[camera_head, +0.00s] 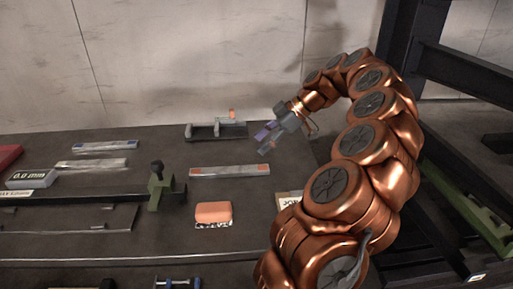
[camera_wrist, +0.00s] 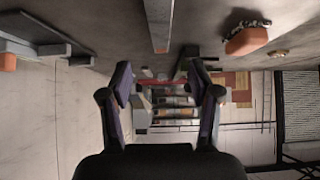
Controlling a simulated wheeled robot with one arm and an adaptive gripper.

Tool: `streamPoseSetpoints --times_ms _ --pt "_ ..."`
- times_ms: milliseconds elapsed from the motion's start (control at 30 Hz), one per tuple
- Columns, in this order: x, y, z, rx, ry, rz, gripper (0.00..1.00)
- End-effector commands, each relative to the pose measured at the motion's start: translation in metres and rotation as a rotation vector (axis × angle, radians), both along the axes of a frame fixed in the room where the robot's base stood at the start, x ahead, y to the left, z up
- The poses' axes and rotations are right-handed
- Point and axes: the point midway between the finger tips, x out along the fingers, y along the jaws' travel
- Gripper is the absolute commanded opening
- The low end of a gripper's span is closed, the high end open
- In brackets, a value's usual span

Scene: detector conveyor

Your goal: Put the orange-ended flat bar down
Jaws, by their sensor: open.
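The orange-ended flat bar (camera_head: 232,171) is grey and lies flat on the dark table, right of the green upright piece. In the wrist view the bar (camera_wrist: 158,22) runs down from the top edge, with its orange end facing my gripper. My gripper (camera_head: 267,139) is above the table's right part, up and to the right of the bar in the head view. It also shows in the wrist view (camera_wrist: 160,82), its two fingers spread with nothing between them. The bar is apart from the fingers.
An orange block (camera_head: 213,212) sits nearer the front. A grey bracket (camera_head: 202,133) with a small orange piece is at the back. A blue-ended bar (camera_head: 105,146), another flat bar (camera_head: 92,164), a green piece (camera_head: 160,187) and a "0.0 mm" display (camera_head: 32,178) are left.

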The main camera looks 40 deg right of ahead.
Motion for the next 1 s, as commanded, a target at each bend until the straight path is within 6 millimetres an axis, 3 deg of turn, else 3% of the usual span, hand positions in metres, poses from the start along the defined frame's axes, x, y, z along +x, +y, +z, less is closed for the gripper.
streamPoseSetpoints --times_ms 233,367,533,667,800,1000 --pt "-0.001 0.0 0.002 0.0 0.002 0.001 0.62" --pt "0.003 0.02 0.007 0.004 0.03 0.014 0.62" --pt "0.007 0.091 0.017 0.003 0.152 0.039 0.62" --pt "-0.003 0.152 0.019 -0.015 0.279 0.039 0.62" --pt "-0.024 0.207 0.013 -0.059 0.414 0.006 0.62" --pt "-0.071 0.266 -0.005 -0.152 0.597 -0.088 0.62"
